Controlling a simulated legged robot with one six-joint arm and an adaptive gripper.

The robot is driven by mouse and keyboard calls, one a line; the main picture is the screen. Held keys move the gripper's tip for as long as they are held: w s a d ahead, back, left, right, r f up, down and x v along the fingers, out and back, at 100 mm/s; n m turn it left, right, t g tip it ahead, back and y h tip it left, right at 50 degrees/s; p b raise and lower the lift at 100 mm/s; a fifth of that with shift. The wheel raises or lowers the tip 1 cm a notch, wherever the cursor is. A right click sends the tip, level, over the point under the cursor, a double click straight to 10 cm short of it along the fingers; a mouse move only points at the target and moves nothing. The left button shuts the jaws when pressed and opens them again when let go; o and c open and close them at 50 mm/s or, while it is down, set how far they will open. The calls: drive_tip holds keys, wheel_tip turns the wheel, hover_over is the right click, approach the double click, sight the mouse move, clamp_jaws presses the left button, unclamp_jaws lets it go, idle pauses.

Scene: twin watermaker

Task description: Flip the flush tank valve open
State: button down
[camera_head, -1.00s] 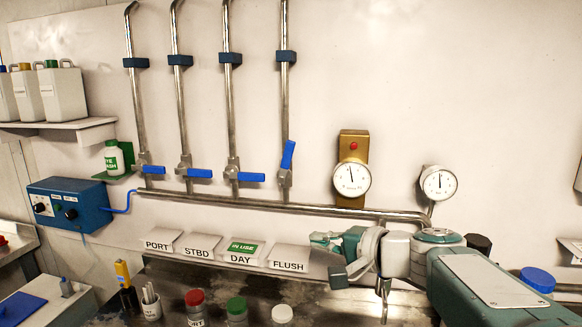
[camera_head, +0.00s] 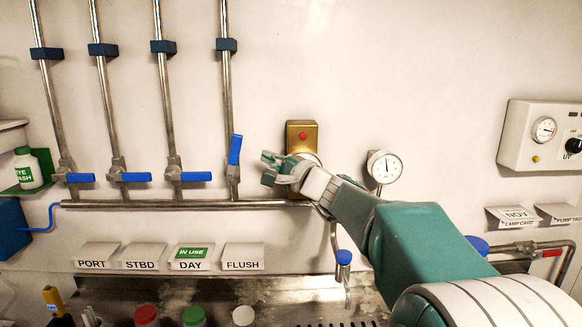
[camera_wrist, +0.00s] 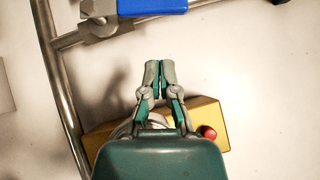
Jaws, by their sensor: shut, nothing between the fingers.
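The flush valve is the rightmost of the row, above the FLUSH label (camera_head: 243,264). Its blue handle (camera_head: 235,150) points up, roughly in line with its vertical pipe. In the wrist view a blue handle (camera_wrist: 152,6) on its metal valve body (camera_wrist: 101,18) shows at the top edge, partly cut off. My gripper (camera_head: 267,169) is shut and empty, just right of the handle and slightly lower in the head view. In the wrist view the closed fingertips (camera_wrist: 159,67) point toward the handle with a visible gap; they do not touch it.
Three other blue handles, such as the DAY one (camera_head: 196,176), lie sideways across their pipes. A horizontal pipe (camera_head: 130,204) runs below the valves. A brass block (camera_head: 301,131) with a red button sits behind my gripper, and a white gauge (camera_head: 384,166) right of it.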

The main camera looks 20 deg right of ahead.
sight(234, 159)
drive_tip(key=shift+w+a+r, duration=0.3)
drive_tip(key=shift+w+a, duration=0.2)
drive_tip(key=shift+a, duration=0.25)
drive_tip(key=shift+w+a+r, duration=0.25)
drive_tip(key=shift+w+a, duration=0.25)
drive_tip(key=shift+a, duration=0.25)
